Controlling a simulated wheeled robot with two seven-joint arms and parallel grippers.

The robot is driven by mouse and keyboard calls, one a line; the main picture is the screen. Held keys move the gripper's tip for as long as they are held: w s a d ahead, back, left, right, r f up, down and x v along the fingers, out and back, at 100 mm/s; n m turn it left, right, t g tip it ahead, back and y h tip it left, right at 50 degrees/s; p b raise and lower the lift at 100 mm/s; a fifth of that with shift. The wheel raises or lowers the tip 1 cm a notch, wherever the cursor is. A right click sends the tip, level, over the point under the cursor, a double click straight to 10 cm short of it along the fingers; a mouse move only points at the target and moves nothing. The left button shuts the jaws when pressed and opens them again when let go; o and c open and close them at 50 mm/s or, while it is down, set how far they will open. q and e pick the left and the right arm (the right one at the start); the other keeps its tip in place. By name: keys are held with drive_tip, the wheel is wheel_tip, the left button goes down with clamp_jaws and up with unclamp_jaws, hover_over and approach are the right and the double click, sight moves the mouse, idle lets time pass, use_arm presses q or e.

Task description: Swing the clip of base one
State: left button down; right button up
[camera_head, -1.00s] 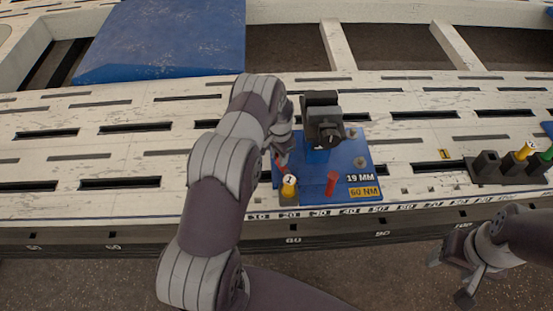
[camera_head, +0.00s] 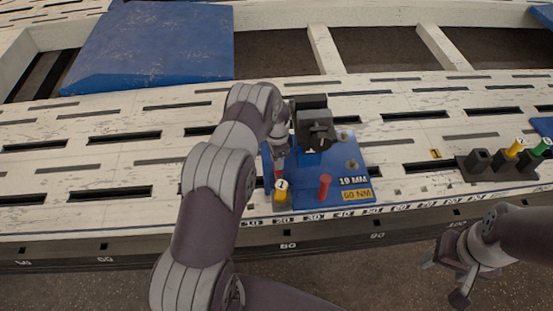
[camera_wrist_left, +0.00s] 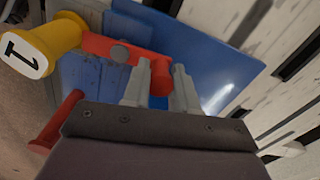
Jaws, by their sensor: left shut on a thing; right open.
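Base one is a blue plate (camera_head: 308,192) with a black clamp block (camera_head: 313,120) at its back and labels "19 MM" and "60 NM" at its front right. The red clip (camera_wrist_left: 112,48) shows best in the left wrist view, running from near a yellow cap marked 1 (camera_wrist_left: 55,38) to between my finger tips. My left gripper (camera_wrist_left: 160,82) is shut on the clip's end; in the head view my left gripper (camera_head: 279,158) and arm partly hide the clip. A second red piece (camera_head: 324,187) stands at the plate's front. My right gripper (camera_head: 445,279) is open and empty, off the bench's front edge.
The slotted white bench (camera_head: 100,165) carries a number scale along its front edge. A black rack (camera_head: 478,161) with yellow- and green-topped pieces stands at the right. A blue pad (camera_head: 150,45) lies at the back left. The bench left of my left arm is clear.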

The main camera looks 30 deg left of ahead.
use_arm(q)
drive_tip(key=c, duration=0.9)
unclamp_jaws()
wheel_tip(320, 180, up, 13)
drive_tip(key=p, duration=0.3)
drive_tip(key=shift+f, duration=0.1)
